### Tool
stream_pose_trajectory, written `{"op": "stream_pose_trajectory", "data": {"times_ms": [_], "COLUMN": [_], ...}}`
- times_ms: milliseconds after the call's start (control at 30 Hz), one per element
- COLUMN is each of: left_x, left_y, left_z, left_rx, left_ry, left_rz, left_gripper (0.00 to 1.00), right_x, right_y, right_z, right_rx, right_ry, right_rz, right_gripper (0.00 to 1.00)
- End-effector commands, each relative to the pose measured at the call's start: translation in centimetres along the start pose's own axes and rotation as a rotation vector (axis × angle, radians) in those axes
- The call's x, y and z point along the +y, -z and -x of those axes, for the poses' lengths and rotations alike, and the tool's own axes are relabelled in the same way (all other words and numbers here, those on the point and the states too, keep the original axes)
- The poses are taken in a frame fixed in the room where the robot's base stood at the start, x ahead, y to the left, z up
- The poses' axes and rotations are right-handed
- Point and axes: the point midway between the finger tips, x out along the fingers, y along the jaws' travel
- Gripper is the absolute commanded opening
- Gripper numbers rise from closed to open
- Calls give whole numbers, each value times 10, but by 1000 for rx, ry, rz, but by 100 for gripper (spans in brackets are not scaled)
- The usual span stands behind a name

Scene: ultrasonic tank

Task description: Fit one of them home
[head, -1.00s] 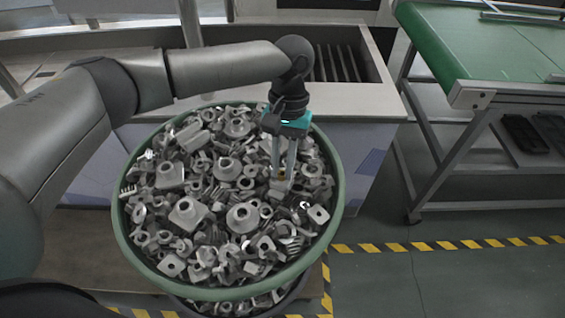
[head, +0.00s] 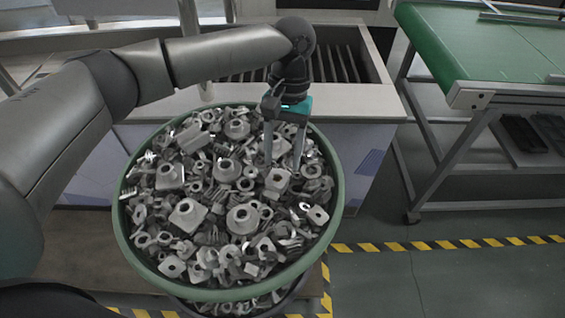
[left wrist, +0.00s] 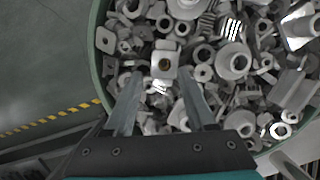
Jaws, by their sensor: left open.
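A round green-rimmed tub (head: 337,205) in the head view is heaped with grey metal parts: flanged bushings, nuts, rings and springs. My left gripper (head: 283,166) is over the right back part of the heap, pointing down, open and empty. A square grey block with a round hole (head: 277,181) lies on the heap just below its fingertips. In the left wrist view this block (left wrist: 164,65) appears between and just beyond the tips of the left gripper (left wrist: 158,74). A flanged bushing (head: 242,217) lies nearer the tub's front. My right gripper is not in view.
Behind the tub is a pale counter (head: 350,104) with a sunken basin holding dark slats (head: 338,62). A green-topped conveyor table (head: 490,45) stands at the right. Yellow-black tape (head: 425,246) marks the floor, which is clear at the lower right.

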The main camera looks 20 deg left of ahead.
Motion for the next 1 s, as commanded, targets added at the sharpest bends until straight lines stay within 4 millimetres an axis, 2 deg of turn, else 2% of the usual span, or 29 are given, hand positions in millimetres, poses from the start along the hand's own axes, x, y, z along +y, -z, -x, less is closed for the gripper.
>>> {"op": "stream_pose_trajectory", "data": {"times_ms": [33, 200, 433, 633, 1000], "left_x": [1, 2, 1, 1, 1], "left_y": [0, 0, -1, -1, -1], "left_z": [16, 59, 104, 120, 122], "left_rx": [6, 7, 8, 8, 7], "left_ry": [-3, -4, -4, -4, -4], "left_rz": [-1, -1, -3, -3, -2], "left_gripper": [56, 56, 56, 56, 56], "right_x": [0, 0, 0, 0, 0], "right_y": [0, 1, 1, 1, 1], "right_z": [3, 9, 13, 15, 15], "right_rx": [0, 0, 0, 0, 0], "right_ry": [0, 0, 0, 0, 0], "right_rz": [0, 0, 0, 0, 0], "right_gripper": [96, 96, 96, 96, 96]}}
